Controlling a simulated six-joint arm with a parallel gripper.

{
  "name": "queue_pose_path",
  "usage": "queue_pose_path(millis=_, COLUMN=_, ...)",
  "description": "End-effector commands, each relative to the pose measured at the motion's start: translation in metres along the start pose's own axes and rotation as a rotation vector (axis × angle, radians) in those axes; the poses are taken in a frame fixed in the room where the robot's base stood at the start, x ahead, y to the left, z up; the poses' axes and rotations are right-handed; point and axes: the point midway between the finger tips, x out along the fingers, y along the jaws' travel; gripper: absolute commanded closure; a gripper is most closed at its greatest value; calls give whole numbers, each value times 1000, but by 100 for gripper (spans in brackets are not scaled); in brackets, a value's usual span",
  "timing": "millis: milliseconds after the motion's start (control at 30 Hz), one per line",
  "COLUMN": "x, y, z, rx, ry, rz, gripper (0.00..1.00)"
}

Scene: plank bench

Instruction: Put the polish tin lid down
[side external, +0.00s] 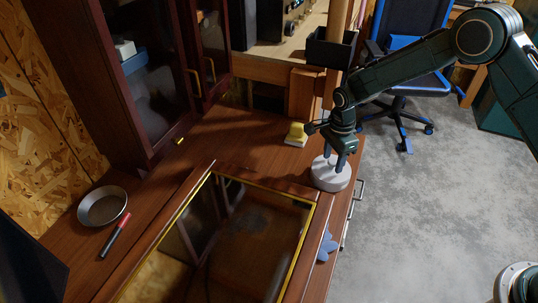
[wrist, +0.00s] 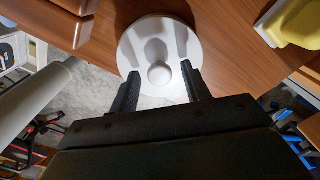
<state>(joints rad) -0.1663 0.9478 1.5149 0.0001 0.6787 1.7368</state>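The polish tin lid, a round whitish disc (side external: 330,177) with a knob in its middle, sits level on the wooden top near its right edge. It also shows in the wrist view (wrist: 130,50), with the pale round knob (wrist: 158,75) facing me. My gripper (side external: 335,158) points down over the lid. In the wrist view my gripper (wrist: 160,72) has its two dark fingers apart, one on each side of the knob, with a visible gap on both sides. Finger shadows fall on the lid. I cannot tell whether a tin is under it.
A yellow block on a pale base (side external: 296,134) stands behind the lid. A glass panel with a yellow edge (side external: 237,235) fills the front. A metal bowl (side external: 104,206) and a red-and-black marker (side external: 115,235) lie left. A blue star-like piece (side external: 327,246) is near the right edge.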

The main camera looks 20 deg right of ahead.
Motion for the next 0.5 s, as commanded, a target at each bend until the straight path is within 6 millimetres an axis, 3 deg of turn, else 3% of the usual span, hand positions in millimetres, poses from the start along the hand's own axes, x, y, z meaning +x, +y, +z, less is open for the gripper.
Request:
queue_pose_path(millis=300, x=-2, y=0, z=0, rx=0, ry=0, rz=0, gripper=53)
queue_pose_path(millis=500, x=-14, y=0, z=0, rx=0, ry=0, rz=-2, gripper=53)
